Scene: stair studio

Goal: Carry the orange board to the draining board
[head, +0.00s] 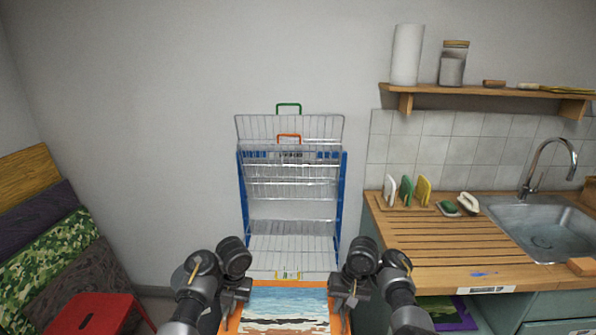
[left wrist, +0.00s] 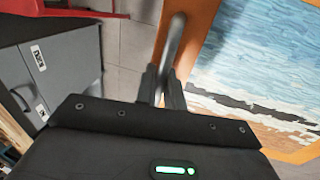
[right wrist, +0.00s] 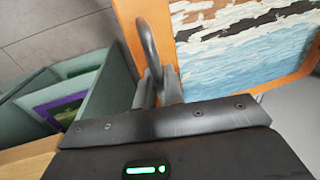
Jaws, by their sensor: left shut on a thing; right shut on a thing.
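The orange board (head: 288,282) is low in the head view, held flat in front of me between my two grippers. A blue, white and brown seascape picture lies on it. It also shows in the left wrist view (left wrist: 197,38) and the right wrist view (right wrist: 131,14). My left gripper (head: 238,291) is shut on a grey metal handle (left wrist: 175,45) at its left edge. My right gripper (head: 339,291) is shut on the matching handle (right wrist: 148,45) at its right edge. The draining board (head: 440,240) is grooved wood, right of the grippers, beside the sink.
A wire rack (head: 342,200) with blue sides stands straight ahead by the wall. A red stool (head: 95,314) and leaning boards (head: 50,235) are at left.

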